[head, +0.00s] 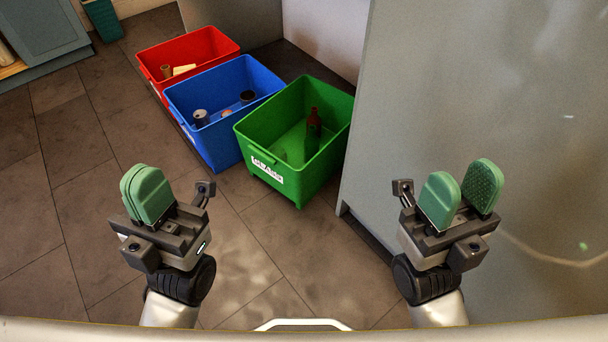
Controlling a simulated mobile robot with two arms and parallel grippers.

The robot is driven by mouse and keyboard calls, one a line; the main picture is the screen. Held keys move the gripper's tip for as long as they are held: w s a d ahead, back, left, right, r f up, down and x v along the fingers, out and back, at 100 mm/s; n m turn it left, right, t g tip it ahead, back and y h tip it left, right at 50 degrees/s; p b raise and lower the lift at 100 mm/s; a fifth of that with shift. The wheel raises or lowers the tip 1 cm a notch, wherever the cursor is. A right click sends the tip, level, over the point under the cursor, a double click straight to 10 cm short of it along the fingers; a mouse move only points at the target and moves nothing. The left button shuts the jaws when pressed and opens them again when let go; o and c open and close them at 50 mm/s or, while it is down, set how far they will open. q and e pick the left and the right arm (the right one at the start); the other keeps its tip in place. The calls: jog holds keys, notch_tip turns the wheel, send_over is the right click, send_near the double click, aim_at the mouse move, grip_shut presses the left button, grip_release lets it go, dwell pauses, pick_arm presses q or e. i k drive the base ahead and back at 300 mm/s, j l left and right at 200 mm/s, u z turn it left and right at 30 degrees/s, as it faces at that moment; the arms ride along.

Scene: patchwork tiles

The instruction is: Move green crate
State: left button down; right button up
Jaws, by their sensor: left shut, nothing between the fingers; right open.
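My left gripper (146,192) is shut and empty, in front of and to the left of the crate. My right gripper (460,196) is open and empty, to the right of the crate and in front of the grey panel. Neither gripper touches the crate.
A blue crate (213,150) with cans stands close beside the green one on its left. A red crate (190,46) stands beyond the blue one. A tall grey panel (440,90) stands close on the green crate's right. The tiled floor in front is clear.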

aim_at(281, 120)
jog(key=j+z, duration=0.15)
jog(key=z, duration=0.25)
jog(key=k+j+z, duration=0.1)
jog(key=z, duration=0.3)
jog(key=j+z, duration=0.2)
jog(key=z, duration=0.15)
jog(key=k+j+z, duration=0.1)
jog(key=z, duration=0.3)
jog(key=k+j, duration=0.25)
jog(key=k+z, duration=0.05)
